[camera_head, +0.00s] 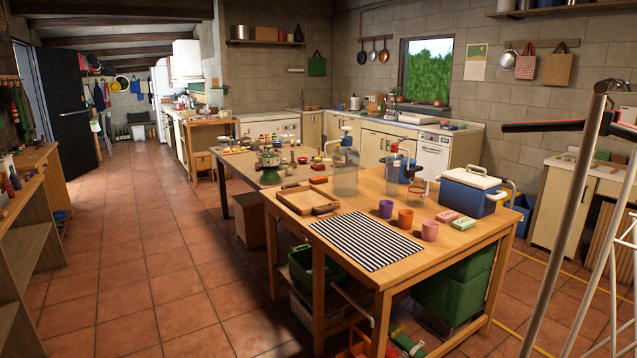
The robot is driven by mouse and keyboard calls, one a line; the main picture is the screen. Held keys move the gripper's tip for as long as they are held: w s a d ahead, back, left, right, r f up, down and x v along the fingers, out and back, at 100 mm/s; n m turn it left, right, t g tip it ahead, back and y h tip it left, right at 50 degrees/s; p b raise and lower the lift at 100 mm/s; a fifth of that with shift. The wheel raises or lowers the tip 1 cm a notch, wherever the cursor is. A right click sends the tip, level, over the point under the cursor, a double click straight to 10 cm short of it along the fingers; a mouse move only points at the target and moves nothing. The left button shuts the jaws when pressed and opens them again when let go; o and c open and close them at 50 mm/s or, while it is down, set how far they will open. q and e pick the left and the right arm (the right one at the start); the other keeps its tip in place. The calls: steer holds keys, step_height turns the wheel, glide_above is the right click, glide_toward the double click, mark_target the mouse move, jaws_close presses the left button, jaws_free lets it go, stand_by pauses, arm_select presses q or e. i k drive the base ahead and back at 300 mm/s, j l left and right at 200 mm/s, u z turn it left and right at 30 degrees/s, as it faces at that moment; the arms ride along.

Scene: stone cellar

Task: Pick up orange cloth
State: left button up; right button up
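I cannot make out an orange cloth in this view. A black-and-white striped cloth (366,240) lies flat at the front of the wooden table (460,243). Neither of my grippers can be made out in the picture.
A wooden tray (305,203), glass dispensers and a blue cooler (468,193) stand on the table. A metal pole (570,220) stands close on the right. Tiled floor (150,260) lies open to the left, beside wooden shelving (30,240).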

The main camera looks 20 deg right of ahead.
mark_target(320, 179)
steer(key=i+j+u, duration=0.1)
steer(key=i+u, duration=0.25)
steer(key=i, duration=0.75)
steer(key=i+z, duration=0.1)
steer(key=i, duration=0.55)
steer(key=i+j+z, duration=0.1)
steer(key=i, duration=0.6)
steer(key=i+j+z, duration=0.1)
steer(key=i+j, duration=0.15)
steer(key=i, duration=0.4)
